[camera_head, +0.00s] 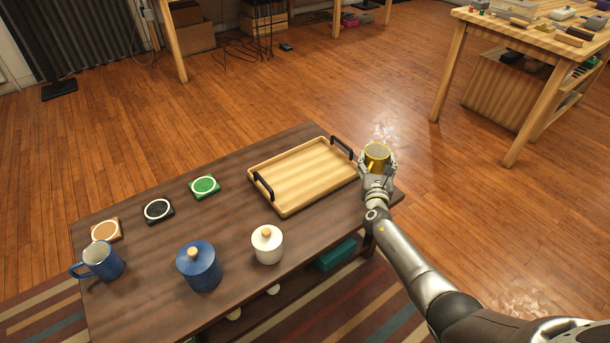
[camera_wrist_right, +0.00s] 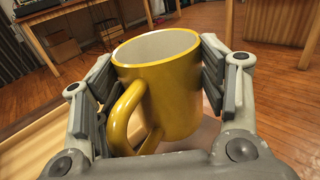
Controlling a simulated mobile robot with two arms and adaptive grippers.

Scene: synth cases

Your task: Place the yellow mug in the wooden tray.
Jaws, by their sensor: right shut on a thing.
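The yellow mug (camera_head: 377,153) is upright in my right gripper (camera_head: 377,170), beside the right end of the wooden tray. In the right wrist view the mug (camera_wrist_right: 165,85) sits between both fingers of the gripper (camera_wrist_right: 155,95), its handle toward the camera. The wooden tray (camera_head: 305,172) lies empty on the dark table, with a black handle at each end. In the right wrist view, part of a pale wooden surface shows at the lower left, behind the finger. My left gripper is in neither view.
On the dark table (camera_head: 225,235) stand a blue mug (camera_head: 103,262), a blue lidded jar (camera_head: 199,268) and a white lidded jar (camera_head: 267,246). Orange (camera_head: 106,230), black (camera_head: 158,210) and green (camera_head: 204,187) coasters lie along its far side. A cluttered wooden workbench (camera_head: 530,40) stands at the upper right.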

